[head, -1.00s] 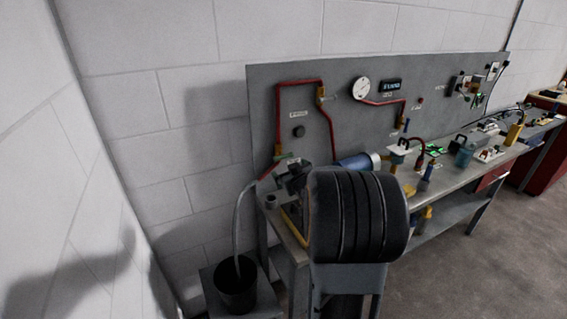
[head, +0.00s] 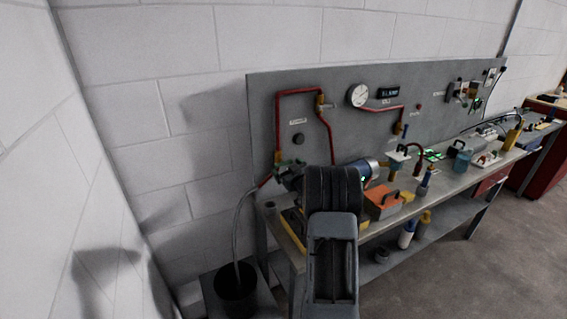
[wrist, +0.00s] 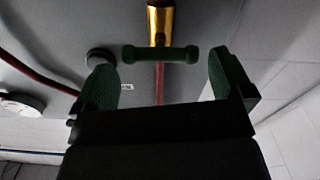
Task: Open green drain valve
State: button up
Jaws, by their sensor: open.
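The green drain valve handle (wrist: 160,54) is a short bar with thicker round ends, on a brass valve body (wrist: 159,22). It lies crosswise between the fingertips of my gripper (wrist: 160,62) in the wrist view, with a gap on each side. My gripper is open and empty. In the head view the brass valve (head: 278,157) is at the lower left of the panel, below the red pipe. My gripper (head: 281,170) is close by it there, and the handle is mostly hidden or too small to make out.
The grey panel (head: 225,95) stands behind the bench (head: 441,190). A black bucket (head: 236,294) with a hose stands at the lower left. A round black knob (wrist: 101,57) is near my left finger. An orange box (head: 383,204) and several tools crowd the bench.

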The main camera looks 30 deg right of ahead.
aim_at(284, 163)
jog(key=shift+w+d+p, duration=0.2)
jog(key=shift+w+p, duration=0.15)
jog(key=shift+w, duration=1.25)
jog(key=c, duration=0.6)
jog(key=shift+f, duration=0.1)
